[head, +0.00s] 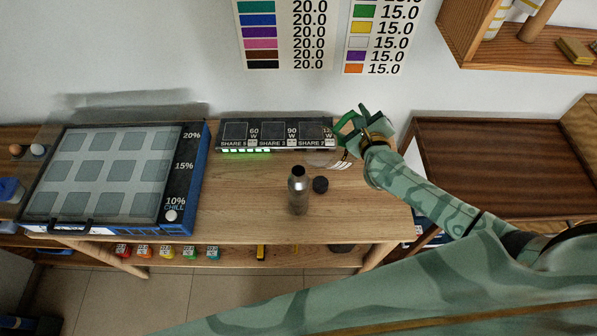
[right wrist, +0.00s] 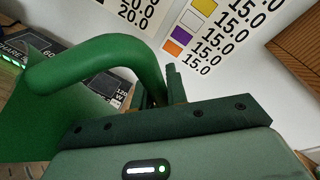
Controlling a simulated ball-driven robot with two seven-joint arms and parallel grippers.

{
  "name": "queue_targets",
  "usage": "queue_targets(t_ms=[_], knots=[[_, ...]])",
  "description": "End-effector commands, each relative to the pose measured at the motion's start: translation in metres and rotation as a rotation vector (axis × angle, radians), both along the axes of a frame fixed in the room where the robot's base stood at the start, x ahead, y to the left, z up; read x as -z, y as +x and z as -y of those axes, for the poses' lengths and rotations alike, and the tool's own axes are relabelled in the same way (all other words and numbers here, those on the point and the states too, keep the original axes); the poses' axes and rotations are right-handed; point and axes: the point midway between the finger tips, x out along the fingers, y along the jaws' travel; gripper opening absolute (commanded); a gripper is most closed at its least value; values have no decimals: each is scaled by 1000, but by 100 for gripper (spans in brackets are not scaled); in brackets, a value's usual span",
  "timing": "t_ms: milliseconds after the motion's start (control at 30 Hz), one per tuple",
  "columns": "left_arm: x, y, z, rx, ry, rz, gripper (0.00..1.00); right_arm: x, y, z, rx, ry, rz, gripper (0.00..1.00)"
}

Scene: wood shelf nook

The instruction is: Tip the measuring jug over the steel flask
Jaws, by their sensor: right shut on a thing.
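The steel flask (head: 298,192) stands upright on the wooden table, its dark mouth open at the top. The measuring jug (head: 322,158) has a clear body that is hard to make out and a green handle. The handle also shows large in the right wrist view (right wrist: 95,62). My right gripper (head: 362,125) is shut on the jug, behind and to the right of the flask. The jug's body appears just behind and right of the flask's mouth; its exact tilt and contents cannot be told. My left gripper is not in view.
A black cap (head: 320,184) lies right of the flask. A black panel with labelled squares (head: 272,133) stands at the table's back. A large blue-sided chill case (head: 190,200) is at left. A dark wooden surface (head: 490,165) is at right. The table's front right is clear.

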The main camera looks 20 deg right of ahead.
Motion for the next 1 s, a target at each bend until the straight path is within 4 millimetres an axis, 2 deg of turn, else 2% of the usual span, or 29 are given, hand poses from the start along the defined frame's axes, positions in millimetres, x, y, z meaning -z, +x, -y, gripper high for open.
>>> queue_targets(t_ms=[100,700,1000], knots=[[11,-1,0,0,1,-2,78,21,3,10,2,91,-24,0],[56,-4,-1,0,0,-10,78,109,14,54,1,553,-142,0],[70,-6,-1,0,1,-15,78,136,16,60,-1,721,-184,0]])
